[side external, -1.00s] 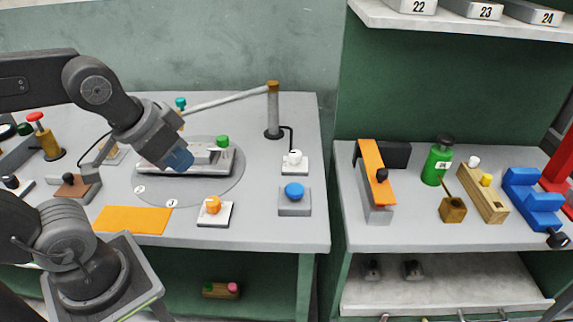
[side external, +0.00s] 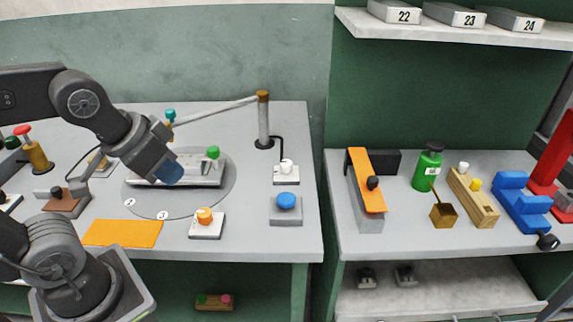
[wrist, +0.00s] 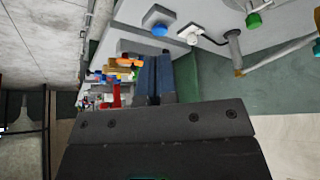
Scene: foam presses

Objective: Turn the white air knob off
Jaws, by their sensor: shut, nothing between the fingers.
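The white knob (side external: 286,167) sits on a small pale plate at the right side of the left bench, behind the blue button. A black cable runs from its plate to the grey post. It also shows near the top of the wrist view (wrist: 192,36). I cannot make out which way the knob is turned. My gripper (side external: 170,172) has blue fingertips. The dark blue fingers (wrist: 155,78) lie together in the wrist view.
A blue button (side external: 286,201) and an orange knob (side external: 204,215) stand nearer the front. A post (side external: 264,122) with a long arm rises behind the white knob. A green knob (side external: 213,152) stands between my gripper and the white knob. An orange mat (side external: 122,233) lies front left.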

